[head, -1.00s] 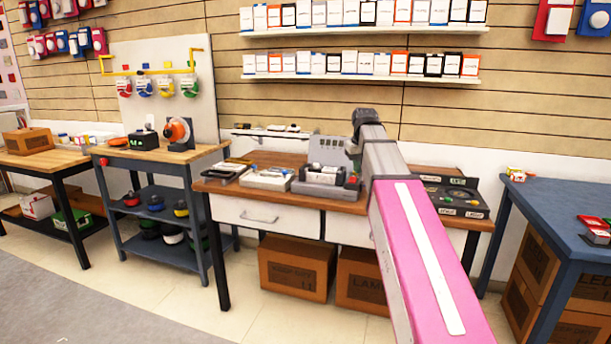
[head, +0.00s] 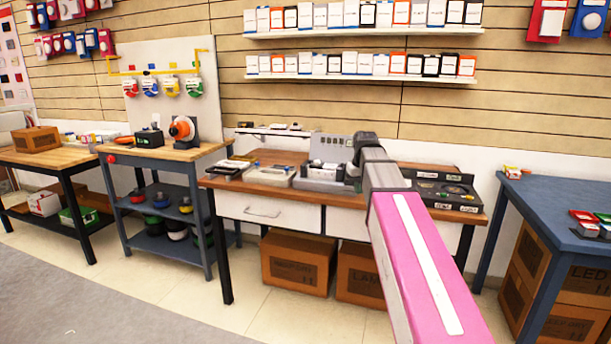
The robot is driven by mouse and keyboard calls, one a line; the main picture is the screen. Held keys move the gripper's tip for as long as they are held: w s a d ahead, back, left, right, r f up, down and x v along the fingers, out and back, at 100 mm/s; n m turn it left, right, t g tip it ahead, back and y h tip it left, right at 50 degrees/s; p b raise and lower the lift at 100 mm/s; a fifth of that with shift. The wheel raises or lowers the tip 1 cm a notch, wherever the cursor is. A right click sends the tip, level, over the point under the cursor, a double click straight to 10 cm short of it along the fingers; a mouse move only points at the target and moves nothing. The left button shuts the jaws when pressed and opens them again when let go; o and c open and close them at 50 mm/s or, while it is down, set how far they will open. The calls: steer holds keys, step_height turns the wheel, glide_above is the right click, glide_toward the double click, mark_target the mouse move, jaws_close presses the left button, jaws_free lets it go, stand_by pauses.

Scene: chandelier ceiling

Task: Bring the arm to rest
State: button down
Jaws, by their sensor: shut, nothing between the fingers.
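My arm shows as a pink link with a white stripe, running up from the bottom right of the head view to a grey section and a dark joint in front of the middle workbench. My gripper is not in view; nothing past the dark joint can be made out as fingers. The arm overlaps the right part of the wooden-topped workbench (head: 262,208) in the picture. I cannot tell the gap between them.
Grey devices and trays (head: 272,176) and a black panel (head: 442,188) stand on the workbench. Cardboard boxes (head: 298,262) are under it. A blue table (head: 560,212) stands at right, a tool cart (head: 165,205) at left. Floor at front left (head: 110,305) is clear.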

steer(key=s+f, duration=0.6)
steer(key=f, duration=0.5)
steer(key=s+f+m+g, duration=0.1)
steer(key=s+f, duration=0.6)
steer(key=f, duration=0.4)
steer(key=s+f+m, duration=0.1)
steer(key=s+f, duration=0.5)
steer(key=f, duration=0.5)
steer(key=shift+s, duration=0.35)
